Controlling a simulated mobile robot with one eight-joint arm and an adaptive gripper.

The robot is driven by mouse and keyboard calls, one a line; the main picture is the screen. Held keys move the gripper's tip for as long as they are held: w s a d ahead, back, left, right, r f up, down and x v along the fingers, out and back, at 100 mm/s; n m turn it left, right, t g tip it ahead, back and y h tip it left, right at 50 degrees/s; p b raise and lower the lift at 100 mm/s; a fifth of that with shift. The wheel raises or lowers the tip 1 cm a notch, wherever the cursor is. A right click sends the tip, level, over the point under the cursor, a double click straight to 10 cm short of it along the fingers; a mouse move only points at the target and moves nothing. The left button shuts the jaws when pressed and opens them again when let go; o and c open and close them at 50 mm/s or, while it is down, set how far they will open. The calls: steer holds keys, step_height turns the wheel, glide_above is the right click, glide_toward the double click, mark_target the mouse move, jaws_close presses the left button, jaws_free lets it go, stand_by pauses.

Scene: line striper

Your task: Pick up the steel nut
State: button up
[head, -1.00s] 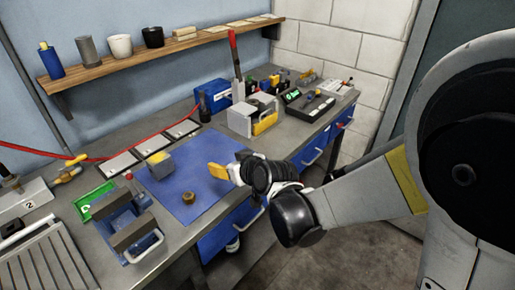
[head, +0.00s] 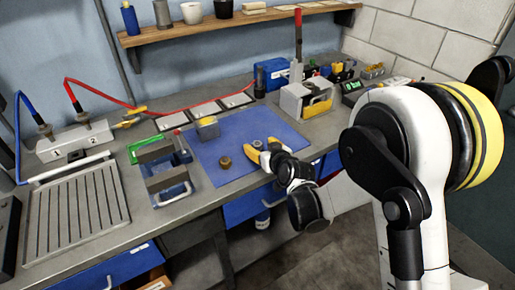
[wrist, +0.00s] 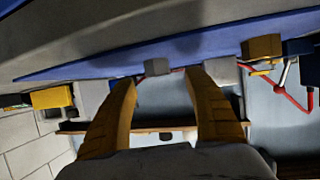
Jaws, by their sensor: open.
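A small brownish nut (head: 225,162) lies on the blue mat (head: 215,177) on the workbench in the head view. It looks brown rather than bright steel. My gripper (head: 262,150), with yellow fingers, is just right of the nut, apart from it, low over the mat's right part. In the wrist view, which looks upside down, the gripper (wrist: 160,78) has its fingers spread and nothing held. A small grey block shows beyond the fingertips. A brownish block (wrist: 262,47) is off to the right there; I cannot tell surely whether it is the nut.
A blue-grey vise (head: 162,172) is left of the mat. A grey and yellow machine (head: 306,98) stands behind right.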

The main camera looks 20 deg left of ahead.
mark_target(258, 144)
steer(key=x, duration=0.2)
steer(key=b+x, duration=0.1)
steer(key=shift+w+a+f, duration=0.1)
steer(key=shift+w+f, duration=0.1)
steer(key=shift+f, duration=0.25)
steer(key=shift+r, duration=0.1)
jaws_close()
